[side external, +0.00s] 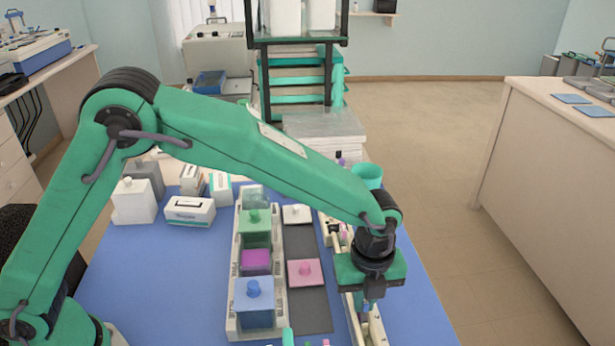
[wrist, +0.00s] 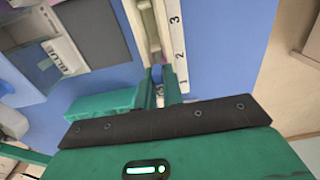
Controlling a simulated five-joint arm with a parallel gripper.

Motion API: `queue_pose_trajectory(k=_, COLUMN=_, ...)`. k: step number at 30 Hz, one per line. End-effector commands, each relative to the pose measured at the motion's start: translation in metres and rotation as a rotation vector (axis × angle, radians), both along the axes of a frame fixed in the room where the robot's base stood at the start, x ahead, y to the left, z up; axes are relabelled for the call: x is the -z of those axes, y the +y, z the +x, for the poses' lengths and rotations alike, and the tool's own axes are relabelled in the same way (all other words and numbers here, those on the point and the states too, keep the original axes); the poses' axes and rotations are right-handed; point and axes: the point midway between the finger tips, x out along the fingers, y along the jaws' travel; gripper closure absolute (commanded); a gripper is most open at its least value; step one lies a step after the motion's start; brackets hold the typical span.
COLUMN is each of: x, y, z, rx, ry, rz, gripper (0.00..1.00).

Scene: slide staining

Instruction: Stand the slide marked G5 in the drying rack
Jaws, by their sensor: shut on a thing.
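My gripper (side external: 367,303) points down over the right part of the blue mat, at a long cream rack (side external: 377,331). In the wrist view my gripper's green fingers (wrist: 163,84) are close together at the near end of the rack (wrist: 145,22), beside its strip numbered 1, 2, 3. They are shut on a thin thing, seemingly a slide, mostly hidden between them. No G5 mark can be read. I cannot tell whether the held thing is in a slot or above it.
A white tray left of my gripper holds staining jars, with green (side external: 255,228), magenta (side external: 255,260) and blue (side external: 254,303) ones. A grey strip bears a pink lid (side external: 305,272) and a white lid (side external: 297,213). White boxes (side external: 190,210) stand at the back left. The mat is bare at right.

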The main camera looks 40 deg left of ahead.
Motion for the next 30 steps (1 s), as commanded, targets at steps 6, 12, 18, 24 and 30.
queue_pose_trajectory(k=6, x=0.0021, y=0.0000, z=0.0000, rx=0.000, ry=0.000, rz=0.000, gripper=1.00)
queue_pose_trajectory(k=12, x=0.0038, y=0.0000, z=0.0000, rx=0.000, ry=0.000, rz=0.000, gripper=1.00)
queue_pose_trajectory(k=18, x=0.0052, y=0.0000, z=0.0000, rx=0.000, ry=0.000, rz=0.000, gripper=0.87)
queue_pose_trajectory(k=24, x=0.0050, y=0.0001, z=-0.0001, rx=0.000, ry=0.000, rz=0.000, gripper=0.66)
queue_pose_trajectory(k=30, x=0.0048, y=0.0001, z=-0.0001, rx=0.000, ry=0.000, rz=0.000, gripper=0.66)
